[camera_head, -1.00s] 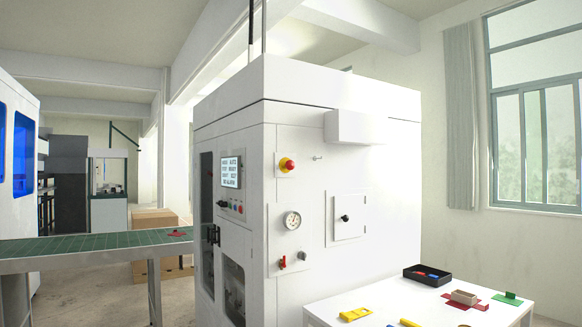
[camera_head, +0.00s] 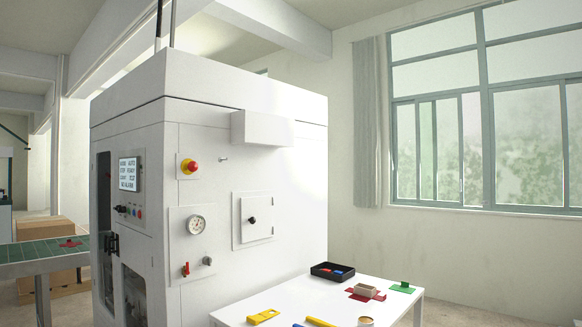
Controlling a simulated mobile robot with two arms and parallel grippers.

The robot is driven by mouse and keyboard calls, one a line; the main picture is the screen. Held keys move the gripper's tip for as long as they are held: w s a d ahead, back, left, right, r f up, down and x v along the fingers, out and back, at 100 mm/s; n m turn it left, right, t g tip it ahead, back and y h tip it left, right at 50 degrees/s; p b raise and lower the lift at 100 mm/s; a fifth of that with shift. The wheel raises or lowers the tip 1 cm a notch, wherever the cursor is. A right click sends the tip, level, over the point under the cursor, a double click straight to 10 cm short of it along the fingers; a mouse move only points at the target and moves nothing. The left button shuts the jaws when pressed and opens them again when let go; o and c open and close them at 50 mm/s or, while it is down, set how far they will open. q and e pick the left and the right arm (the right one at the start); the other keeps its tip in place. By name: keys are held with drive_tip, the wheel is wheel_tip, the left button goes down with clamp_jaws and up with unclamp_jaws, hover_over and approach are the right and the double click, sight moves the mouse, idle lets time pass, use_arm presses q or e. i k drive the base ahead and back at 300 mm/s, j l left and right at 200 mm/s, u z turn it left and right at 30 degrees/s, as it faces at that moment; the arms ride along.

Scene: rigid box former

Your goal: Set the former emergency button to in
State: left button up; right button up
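The former (camera_head: 301,185) is a large white cabinet standing left of centre. Its emergency button (camera_head: 193,167) is a red mushroom head on a yellow base, set on a small plate high on the right-hand face. I cannot tell from here whether the button is in or out. Neither of my grippers shows in the head view.
A white table (camera_head: 277,306) stands against the former's right side, holding a black tray (camera_head: 325,276), a yellow piece (camera_head: 263,317) and other small parts. A green conveyor (camera_head: 40,256) runs in from the left. Below the button are a gauge (camera_head: 196,225) and a red valve handle (camera_head: 186,269).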

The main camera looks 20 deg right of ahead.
sight(193, 166)
drive_tip(key=i+j+z, duration=0.15)
drive_tip(key=z, duration=0.3)
drive_tip(key=i+j+z, duration=0.25)
drive_tip(key=z, duration=0.15)
drive_tip(key=i+j+z, duration=0.25)
drive_tip(key=z, duration=0.2)
drive_tip(key=i+j+z, duration=0.1)
drive_tip(key=j+z, duration=0.3)
